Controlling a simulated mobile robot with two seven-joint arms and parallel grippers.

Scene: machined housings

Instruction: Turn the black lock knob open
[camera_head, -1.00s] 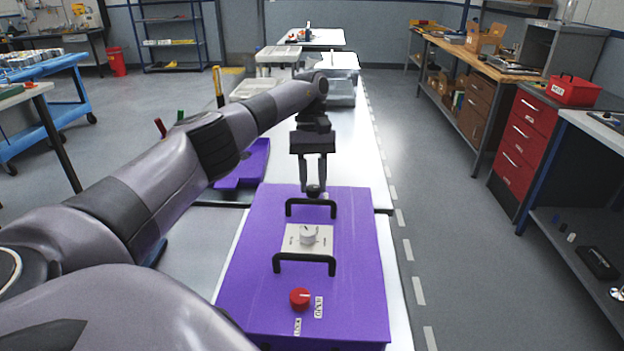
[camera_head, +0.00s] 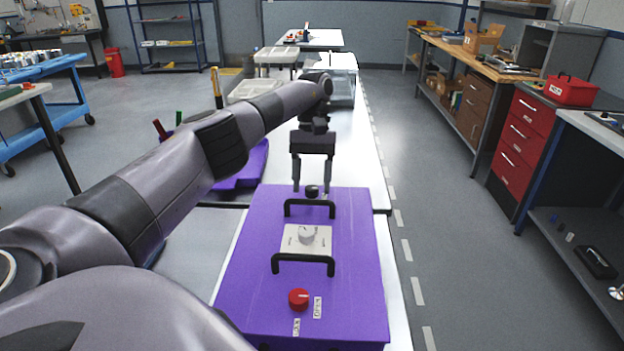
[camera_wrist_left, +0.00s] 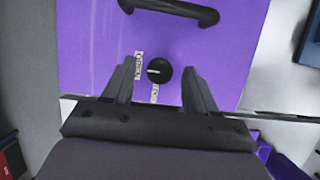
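The black lock knob (camera_head: 312,190) stands at the far end of the top of the purple housing (camera_head: 245,255). In the left wrist view the round black knob (camera_wrist_left: 158,71) has a white mark lying crosswise. One small label (camera_wrist_left: 138,66) is left of it and another (camera_wrist_left: 154,94) is below it; I cannot read them surely. My left gripper (camera_head: 312,190) is open, its fingers on either side of the knob with a gap on both sides, as the left wrist view (camera_wrist_left: 158,88) also shows. My right gripper is not in view.
Two black handles (camera_head: 310,203) (camera_head: 303,258) flank a pale plate with a white dial (camera_head: 307,234). A red knob (camera_head: 298,299) with two labels sits at the near end. Another purple part (camera_head: 243,168) lies left of the gripper. The aisle on the right is clear.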

